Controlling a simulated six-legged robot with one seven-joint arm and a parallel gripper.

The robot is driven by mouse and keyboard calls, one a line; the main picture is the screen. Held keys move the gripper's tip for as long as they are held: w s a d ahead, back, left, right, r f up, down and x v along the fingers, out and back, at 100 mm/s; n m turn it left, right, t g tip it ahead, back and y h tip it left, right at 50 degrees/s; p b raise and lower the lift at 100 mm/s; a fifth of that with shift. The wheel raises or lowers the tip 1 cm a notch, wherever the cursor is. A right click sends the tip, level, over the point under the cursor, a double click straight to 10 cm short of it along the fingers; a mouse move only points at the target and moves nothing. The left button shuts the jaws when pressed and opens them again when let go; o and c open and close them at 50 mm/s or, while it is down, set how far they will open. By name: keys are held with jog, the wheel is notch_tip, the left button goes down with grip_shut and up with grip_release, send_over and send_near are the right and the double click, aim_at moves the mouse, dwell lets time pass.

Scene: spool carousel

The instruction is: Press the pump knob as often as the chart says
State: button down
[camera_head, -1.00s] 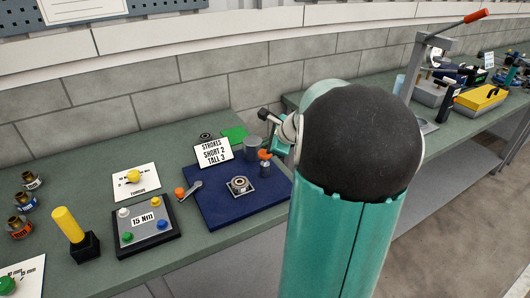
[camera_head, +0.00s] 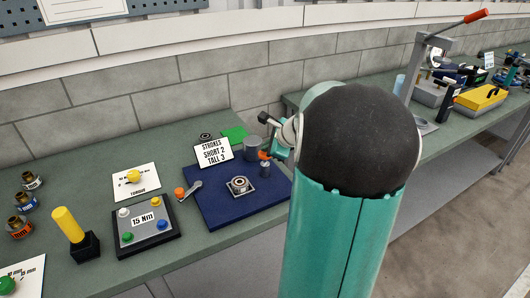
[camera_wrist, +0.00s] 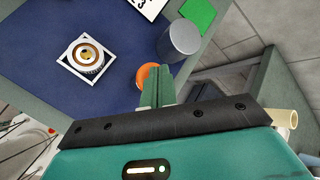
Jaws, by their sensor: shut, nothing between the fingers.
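The orange pump knob (camera_head: 264,155) sits above a small grey post on the blue mat, and it shows in the wrist view (camera_wrist: 143,74), partly covered by my fingers. My gripper (camera_wrist: 160,80) is shut and empty, its fingertips over the right side of the knob; I cannot tell whether they touch it. In the head view my gripper (camera_head: 275,154) is beside the knob, partly hidden by my arm. The chart (camera_head: 213,152) is a white card reading "STROKES SHORT 2 TALL 3". A plain grey cylinder (camera_head: 252,144) stands just behind the knob.
A bearing in a square holder (camera_head: 240,187) sits on the blue mat (camera_head: 217,210). A grey lever with an orange end (camera_head: 188,191) lies at the mat's left edge. Further left are a button box (camera_head: 144,220) and a yellow-handled tool (camera_head: 67,225). A wall runs behind.

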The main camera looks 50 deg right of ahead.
jog(key=shift+f, duration=1.05)
dwell(0.8)
jog(key=shift+r, duration=1.75)
jog(key=shift+r, duration=2.5)
